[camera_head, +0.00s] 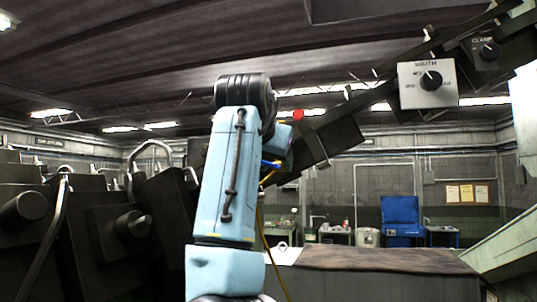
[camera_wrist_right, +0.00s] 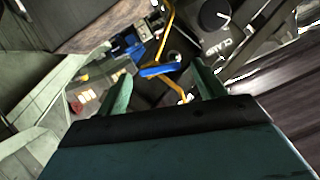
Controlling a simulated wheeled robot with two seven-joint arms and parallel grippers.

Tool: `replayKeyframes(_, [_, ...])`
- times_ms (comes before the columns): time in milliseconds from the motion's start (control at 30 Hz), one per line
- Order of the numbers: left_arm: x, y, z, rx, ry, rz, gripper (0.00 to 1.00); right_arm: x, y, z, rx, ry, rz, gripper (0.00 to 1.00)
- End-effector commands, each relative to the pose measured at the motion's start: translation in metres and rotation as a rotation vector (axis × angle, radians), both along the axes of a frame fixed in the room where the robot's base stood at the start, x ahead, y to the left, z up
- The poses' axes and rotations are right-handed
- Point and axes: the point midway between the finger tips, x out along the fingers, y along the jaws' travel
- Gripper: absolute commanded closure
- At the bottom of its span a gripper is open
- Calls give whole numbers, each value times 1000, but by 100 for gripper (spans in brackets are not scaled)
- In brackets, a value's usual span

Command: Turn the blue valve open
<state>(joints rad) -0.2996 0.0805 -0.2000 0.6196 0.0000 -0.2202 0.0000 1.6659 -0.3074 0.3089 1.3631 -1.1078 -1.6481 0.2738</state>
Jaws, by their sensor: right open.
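The blue valve handle (camera_wrist_right: 160,70) is a short blue lever on a thin yellow pipe (camera_wrist_right: 168,35) in the right wrist view. It lies beyond and between the two green fingertips of my right gripper (camera_wrist_right: 163,86), which stand apart with nothing held. I see no contact between fingers and handle. In the head view a small part of the blue handle (camera_head: 270,164) shows just right of my light-blue right arm. My right gripper is mostly hidden behind that arm there. My left gripper is not in view.
A slanted dark machine beam carries a WIDTH dial box (camera_head: 428,86) and a CLAMP dial (camera_head: 488,50) at the upper right. Dark machinery with round knobs (camera_head: 130,224) fills the left. A flat table (camera_head: 390,261) stands at lower right. A blue cabinet (camera_head: 401,216) stands behind.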

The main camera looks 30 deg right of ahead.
Motion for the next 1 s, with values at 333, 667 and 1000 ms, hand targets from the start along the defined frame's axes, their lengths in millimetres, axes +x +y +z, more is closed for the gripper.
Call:
replayKeyframes(333, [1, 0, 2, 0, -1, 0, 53, 5, -4, -3, 1, 1, 0, 31])
replayKeyframes(667, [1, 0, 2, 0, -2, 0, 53, 5, -4, -3, 0, 0, 0, 69])
replayKeyframes(1000, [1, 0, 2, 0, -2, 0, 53, 4, -4, -2, 22, -26, 0, 76])
